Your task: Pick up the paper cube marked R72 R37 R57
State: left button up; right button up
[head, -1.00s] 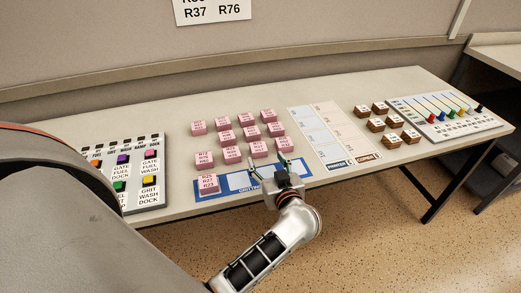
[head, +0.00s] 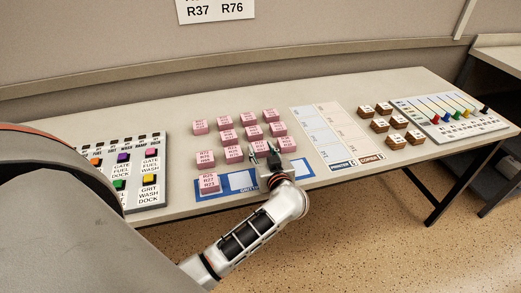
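Several pink paper cubes (head: 226,136) stand in rows on the table, with printed labels mostly too small to read. I cannot tell which is marked R72 R37 R57. One pink cube (head: 209,184) sits on the left end of a blue strip with white cells (head: 238,181). My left gripper (head: 264,152) is over the strip's far edge, at the front row of cubes. Its two fingers are apart, beside the front-row right cube (head: 259,147), which they partly cover. I cannot tell whether they touch it. My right gripper is out of view.
A board with coloured buttons (head: 152,198) lies at left. A white and tan sheet (head: 325,128) lies right of the cubes, then several brown blocks (head: 380,125) and a board with coloured pegs (head: 470,127). A wall sign (head: 215,10) hangs behind. Table (head: 180,104) behind the cubes is clear.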

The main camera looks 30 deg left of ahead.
pick_arm(q)
jog(key=c, duration=0.3)
jog(key=shift+r, duration=0.1)
